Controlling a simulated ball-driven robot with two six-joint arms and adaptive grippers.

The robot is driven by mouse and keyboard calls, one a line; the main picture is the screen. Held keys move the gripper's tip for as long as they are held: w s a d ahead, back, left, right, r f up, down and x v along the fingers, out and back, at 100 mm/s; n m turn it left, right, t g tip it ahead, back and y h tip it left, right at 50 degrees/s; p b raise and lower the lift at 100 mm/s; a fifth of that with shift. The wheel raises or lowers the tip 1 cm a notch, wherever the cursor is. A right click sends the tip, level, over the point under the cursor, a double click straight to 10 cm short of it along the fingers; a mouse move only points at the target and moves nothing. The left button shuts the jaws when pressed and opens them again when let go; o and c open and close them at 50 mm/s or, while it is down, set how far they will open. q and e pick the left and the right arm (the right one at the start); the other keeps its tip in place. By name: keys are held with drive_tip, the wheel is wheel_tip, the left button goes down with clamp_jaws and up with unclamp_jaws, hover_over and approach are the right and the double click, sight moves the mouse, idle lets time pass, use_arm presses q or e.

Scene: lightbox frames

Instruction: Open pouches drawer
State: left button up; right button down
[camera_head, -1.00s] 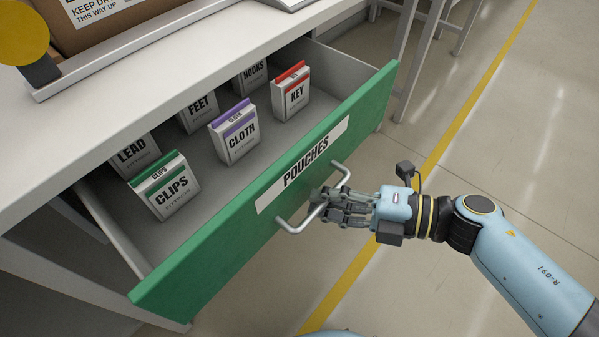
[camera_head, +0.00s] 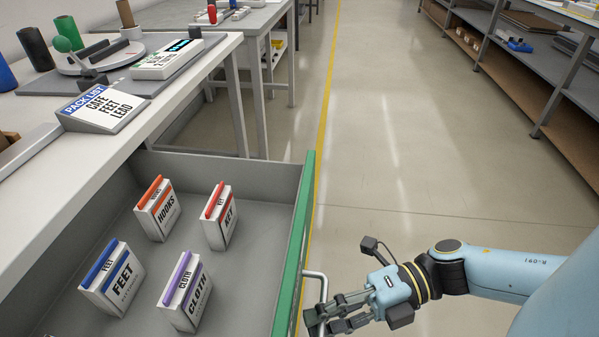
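The pouches drawer (camera_head: 235,250) is pulled out from under the white worktop at the lower left. Its green front (camera_head: 296,245) is seen nearly edge-on, so its label is hidden. The metal handle (camera_head: 321,283) sticks out on the front's right side. My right gripper (camera_head: 318,316) is at this handle, its fingers closed around the bar and hiding its lower part. Inside stand the FEET pouch box (camera_head: 118,287), HOOKS box (camera_head: 162,212), KEY box (camera_head: 221,220) and CLOTH box (camera_head: 190,300). My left gripper is out of view.
On the worktop lie a pack list sign (camera_head: 105,107) reading CAPE, FEET, LEAD and a scale (camera_head: 165,60). Another table (camera_head: 235,20) stands beyond. Shelving (camera_head: 535,60) is at the upper right. The floor between is clear.

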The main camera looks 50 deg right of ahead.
drive_tip(key=shift+s+d+r, duration=0.15)
drive_tip(key=shift+s+d, duration=0.05)
drive_tip(key=shift+s, duration=0.1)
drive_tip(key=c, duration=1.4)
unclamp_jaws()
drive_tip(key=v, duration=1.2)
